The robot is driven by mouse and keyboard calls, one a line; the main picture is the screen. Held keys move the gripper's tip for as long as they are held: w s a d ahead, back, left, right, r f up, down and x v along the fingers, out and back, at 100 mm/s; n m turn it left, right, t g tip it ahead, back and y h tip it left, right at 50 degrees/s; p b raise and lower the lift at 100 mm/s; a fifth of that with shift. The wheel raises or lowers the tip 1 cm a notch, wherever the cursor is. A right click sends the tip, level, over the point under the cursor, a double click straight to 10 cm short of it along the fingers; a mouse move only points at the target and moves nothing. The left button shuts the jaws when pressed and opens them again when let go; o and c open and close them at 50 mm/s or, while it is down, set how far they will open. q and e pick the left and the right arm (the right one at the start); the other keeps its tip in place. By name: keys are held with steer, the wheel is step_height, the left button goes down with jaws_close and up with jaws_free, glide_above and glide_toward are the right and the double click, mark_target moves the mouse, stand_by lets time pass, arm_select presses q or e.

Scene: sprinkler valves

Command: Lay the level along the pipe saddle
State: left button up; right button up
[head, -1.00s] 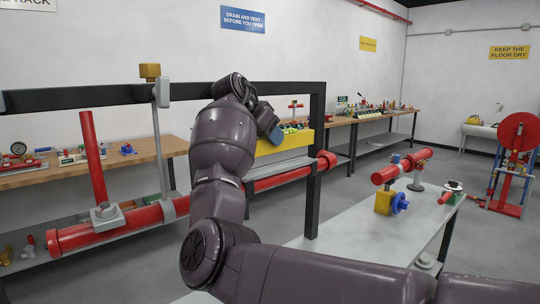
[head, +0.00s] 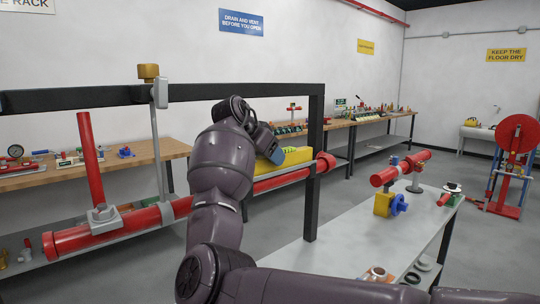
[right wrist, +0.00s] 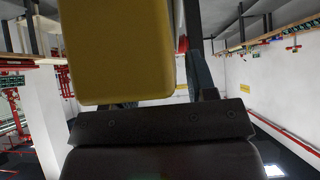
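The yellow level (head: 292,162) with green vials is just above the long red pipe (head: 292,178), close to the black frame's right post. It looks roughly in line with the pipe; contact cannot be told. My right gripper (head: 277,154) is on the level from above, partly hidden by my own arm. In the right wrist view the level (right wrist: 115,50) fills the space between the fingers. A grey saddle fitting (head: 105,215) sits on the pipe's left part, with a red riser (head: 90,158) standing from it. My left gripper is not in view.
A black frame (head: 100,97) with a hanger rod (head: 157,150) stands around the pipe. A grey bench (head: 335,235) at right holds a red pipe assembly (head: 400,168) and small fittings. Wooden benches (head: 60,175) line the wall. Open floor shows at far right.

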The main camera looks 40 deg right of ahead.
steer(key=shift+o, duration=0.2)
steer(key=shift+r, duration=0.1)
steer(key=v, duration=0.6)
steer(key=shift+a+r+p, duration=0.15)
steer(key=shift+r+p, duration=0.15)
steer(key=shift+p, duration=0.05)
steer(key=shift+a+r, duration=0.3)
steer(key=shift+a, duration=0.15)
steer(key=shift+s, duration=0.1)
